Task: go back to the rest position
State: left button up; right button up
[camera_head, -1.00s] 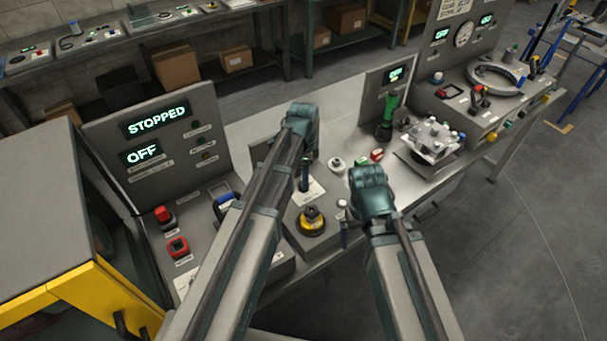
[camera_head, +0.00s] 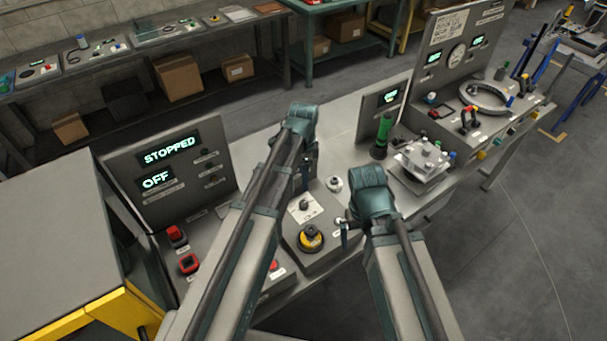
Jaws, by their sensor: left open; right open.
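My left gripper (camera_head: 306,170) hangs over the middle of the workbench, at the end of the arm from the lower left. It is open and seems empty, and its wrist hides part of the fingers. My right gripper (camera_head: 344,232) is lower and to the right, near the bench's front edge. It is open with nothing seen in it, and its fingers are mostly hidden by the wrist. A yellow-ringed knob (camera_head: 311,239) on a grey box sits between the two arms.
A panel (camera_head: 168,168) reading STOPPED and OFF stands at left, with red buttons (camera_head: 188,263) before it. A green-handled tool (camera_head: 382,135) and a metal fixture (camera_head: 421,158) stand right of my arms. A grey cabinet (camera_head: 60,245) is at near left. Open floor (camera_head: 470,270) lies at right.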

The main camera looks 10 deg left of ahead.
aim_at(304, 203)
pick_arm(q)
notch_tip(304, 203, down, 13)
jog(key=b, duration=1.3)
jog(key=shift+f, duration=0.15)
notch_tip(304, 203, up, 14)
jog(key=p, duration=1.4)
notch_tip(304, 203, down, 15)
jog(key=b, duration=1.5)
jog(key=shift+f, duration=0.1)
jog(key=shift+r+n, duration=0.3)
jog(key=shift+n, duration=0.1)
jog(key=n, duration=0.6)
jog(key=shift+n, duration=0.3)
